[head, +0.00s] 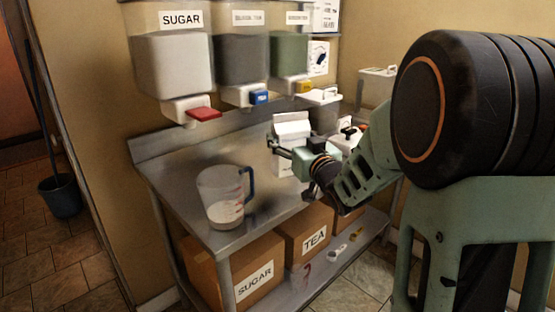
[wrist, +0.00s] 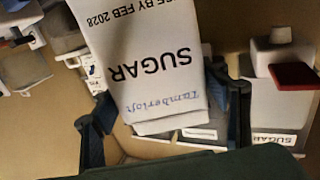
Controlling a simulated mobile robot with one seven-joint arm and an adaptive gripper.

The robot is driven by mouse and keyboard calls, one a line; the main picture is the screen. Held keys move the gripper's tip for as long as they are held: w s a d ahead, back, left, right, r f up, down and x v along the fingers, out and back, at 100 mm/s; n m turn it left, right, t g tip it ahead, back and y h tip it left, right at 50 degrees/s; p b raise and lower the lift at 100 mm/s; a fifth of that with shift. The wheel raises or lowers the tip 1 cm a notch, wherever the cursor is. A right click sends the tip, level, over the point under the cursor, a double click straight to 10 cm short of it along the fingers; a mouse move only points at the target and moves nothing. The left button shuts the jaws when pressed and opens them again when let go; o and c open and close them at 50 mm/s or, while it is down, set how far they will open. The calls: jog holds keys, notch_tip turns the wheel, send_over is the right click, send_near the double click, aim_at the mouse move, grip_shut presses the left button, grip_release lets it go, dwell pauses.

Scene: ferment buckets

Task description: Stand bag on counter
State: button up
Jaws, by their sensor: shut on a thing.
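A white paper bag (head: 291,128) is upright at the back right of the steel counter (head: 175,168) in the head view. In the wrist view the bag (wrist: 150,60) fills the middle, upside down in the picture, printed SUGAR and a date ending FEB 2028, with blue handwriting. My gripper (head: 292,149) is shut on the bag, with a dark finger at each side of it in the wrist view (wrist: 163,95). The lower part of the bag is partly hidden by my gripper in the head view, so I cannot tell whether its base touches the counter.
A measuring jug (head: 221,197) with pale contents stands at the counter's front left. Wall dispensers, including sugar (head: 172,65) with a red tap (head: 204,114), hang above the back. White-lidded containers stand right of the bag. The counter's middle is clear.

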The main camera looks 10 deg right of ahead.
jog(key=w+f+b, duration=0.1)
jog(key=w+f, duration=0.4)
jog(key=f, duration=0.4)
jog(key=shift+w+a, duration=0.2)
jog(key=shift+w, duration=0.2)
jog(key=shift+f, duration=0.2)
jog(key=shift+f+b, duration=0.15)
jog(key=shift+b, duration=0.3)
jog(key=o, duration=1.6)
jog(key=shift+o, duration=0.2)
jog(key=v, duration=1.2)
jog(key=shift+r, duration=0.25)
